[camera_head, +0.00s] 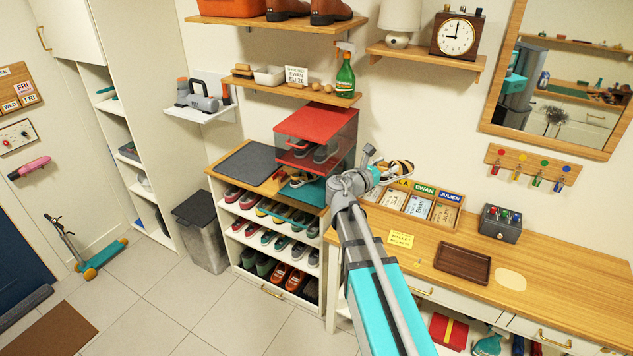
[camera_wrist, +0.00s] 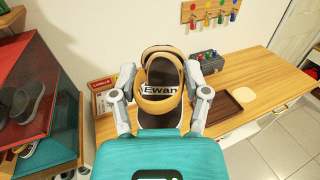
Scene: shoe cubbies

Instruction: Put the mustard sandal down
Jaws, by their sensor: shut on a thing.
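The mustard sandal (camera_wrist: 162,75) has a dark footbed and a strap with a white label reading "Ewan". In the wrist view my gripper (camera_wrist: 161,95) is shut on it, one finger on each side. In the head view the sandal (camera_head: 399,168) is held up in front of the wall, near the name-card box. My gripper (camera_head: 380,175) is partly hidden there by my own arm. The sandal looks clear of the wooden desk (camera_head: 540,300), though its exact height is hard to tell.
A shoe rack (camera_head: 238,212) with several shoe pairs stands left of my arm. On its top are a grey mat (camera_head: 247,163) and a red-topped clear box (camera_head: 318,125) holding shoes. The desk carries a name-card box (camera_head: 447,215), brown tray (camera_head: 462,264) and grey key box (camera_head: 501,223).

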